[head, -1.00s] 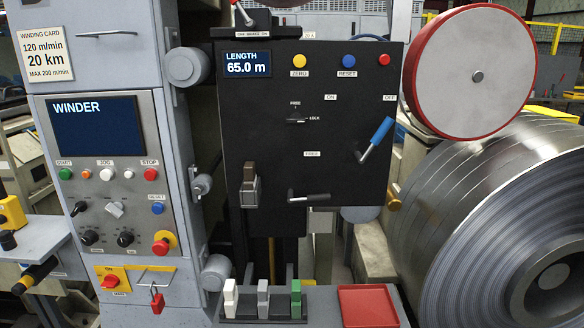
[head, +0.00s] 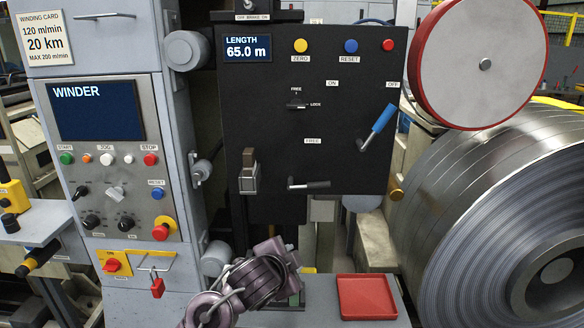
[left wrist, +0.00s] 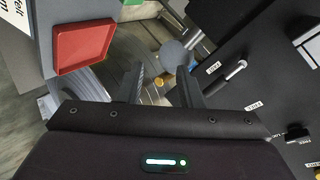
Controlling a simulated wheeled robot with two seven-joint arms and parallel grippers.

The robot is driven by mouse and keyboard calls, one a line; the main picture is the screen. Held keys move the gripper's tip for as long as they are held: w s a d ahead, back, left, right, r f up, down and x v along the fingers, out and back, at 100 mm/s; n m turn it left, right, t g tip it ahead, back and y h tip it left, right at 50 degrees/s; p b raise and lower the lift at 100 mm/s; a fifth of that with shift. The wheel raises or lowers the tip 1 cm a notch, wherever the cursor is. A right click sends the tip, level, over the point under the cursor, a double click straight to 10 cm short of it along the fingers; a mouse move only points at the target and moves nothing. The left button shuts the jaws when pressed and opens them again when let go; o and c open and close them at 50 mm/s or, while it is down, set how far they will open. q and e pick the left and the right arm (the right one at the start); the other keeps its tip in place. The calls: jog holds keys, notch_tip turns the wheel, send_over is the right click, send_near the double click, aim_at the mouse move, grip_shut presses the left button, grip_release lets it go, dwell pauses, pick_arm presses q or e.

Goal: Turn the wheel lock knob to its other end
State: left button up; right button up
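The wheel lock knob (head: 297,105) is a small black knob on the dark upright panel, below the LENGTH display. A FREE mark is above it and a LOCK mark to its right; its bar looks horizontal, in line with LOCK. My left gripper (head: 285,254) is low in front of the panel, well below the knob and apart from it. In the left wrist view its two fingers (left wrist: 162,88) are spread with nothing between them, and a black knob, likely the same one, shows at the right edge (left wrist: 297,133). My right gripper is not in view.
The panel also carries a blue-handled lever (head: 378,125), a black-handled lever (head: 310,185) and a brown-handled latch (head: 248,172). A red tray (head: 366,297) sits on the ledge below. A large steel coil (head: 500,200) stands at right. The winder cabinet (head: 108,205) is at left.

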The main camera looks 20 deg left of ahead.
pick_arm(q)
jog(key=w+a+r+m+t, duration=0.2)
jog(key=w+r+m+t, duration=0.15)
jog(key=w+r, duration=0.7)
jog(key=m+t+h, duration=0.1)
jog(key=m+t, duration=0.1)
jog(key=m, duration=0.3)
send_near(294, 108)
jog(key=shift+n, duration=0.25)
jog(key=w, duration=0.2)
jog(key=w+p, duration=0.1)
jog(key=w, duration=0.2)
jog(key=w+p, duration=0.1)
jog(key=w, duration=0.1)
jog(key=shift+w+d, duration=0.3)
jog(key=shift+d, duration=0.05)
jog(key=shift+w+f, duration=0.1)
jog(key=shift+w, duration=0.5)
grip_shut()
